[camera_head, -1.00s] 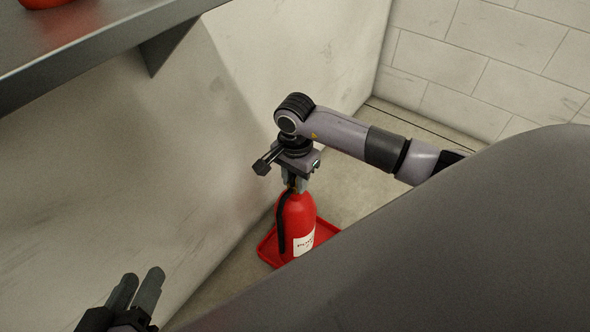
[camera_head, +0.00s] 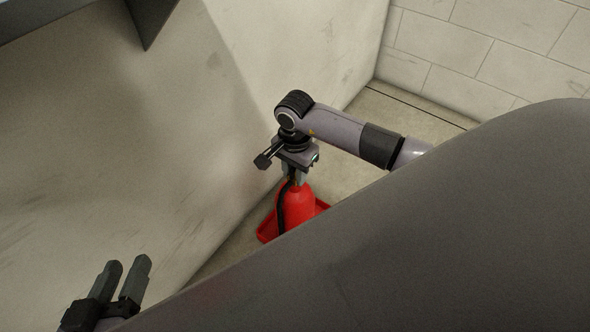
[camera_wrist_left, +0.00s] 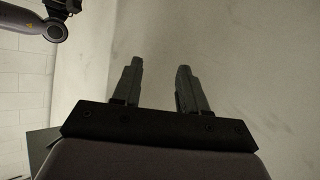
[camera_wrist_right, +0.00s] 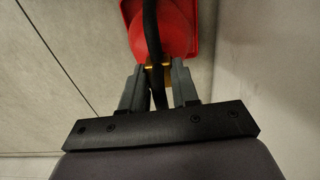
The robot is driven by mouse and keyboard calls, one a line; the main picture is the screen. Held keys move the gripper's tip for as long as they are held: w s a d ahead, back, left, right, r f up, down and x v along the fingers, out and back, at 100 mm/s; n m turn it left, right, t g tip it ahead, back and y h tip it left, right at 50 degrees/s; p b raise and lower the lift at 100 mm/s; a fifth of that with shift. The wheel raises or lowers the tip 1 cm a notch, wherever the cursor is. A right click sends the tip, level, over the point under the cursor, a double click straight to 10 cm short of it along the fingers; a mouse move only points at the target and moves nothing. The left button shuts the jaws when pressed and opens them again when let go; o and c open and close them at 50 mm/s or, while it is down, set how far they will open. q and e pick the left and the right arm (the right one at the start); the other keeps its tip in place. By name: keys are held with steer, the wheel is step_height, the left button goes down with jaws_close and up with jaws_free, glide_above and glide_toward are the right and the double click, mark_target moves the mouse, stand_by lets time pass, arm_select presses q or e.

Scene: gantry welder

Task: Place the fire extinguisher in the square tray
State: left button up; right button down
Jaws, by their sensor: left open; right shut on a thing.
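The red fire extinguisher (camera_head: 296,205) stands upright over the red square tray (camera_head: 322,207) on the floor beside the wall. My right gripper (camera_head: 292,178) is above it, shut on its top. The right wrist view shows the fingers (camera_wrist_right: 158,85) around the brassy neck and black hose, with the red body (camera_wrist_right: 172,35) and tray edge (camera_wrist_right: 207,20) beyond. My own body hides the extinguisher's lower part, so I cannot tell whether its base touches the tray. My left gripper (camera_head: 127,262) is open and empty at the lower left; it also shows in the left wrist view (camera_wrist_left: 160,68).
A pale, slanted wall face (camera_head: 150,130) runs along the left, close to the extinguisher. A grey shelf (camera_head: 60,12) with a bracket juts out at the upper left. A block wall (camera_head: 500,50) stands behind. Some bare floor (camera_head: 385,110) lies behind the right arm.

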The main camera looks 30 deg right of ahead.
steer(key=c, duration=0.8)
jaws_free()
steer(key=shift+c, duration=0.2)
steer(key=shift+r, duration=0.1)
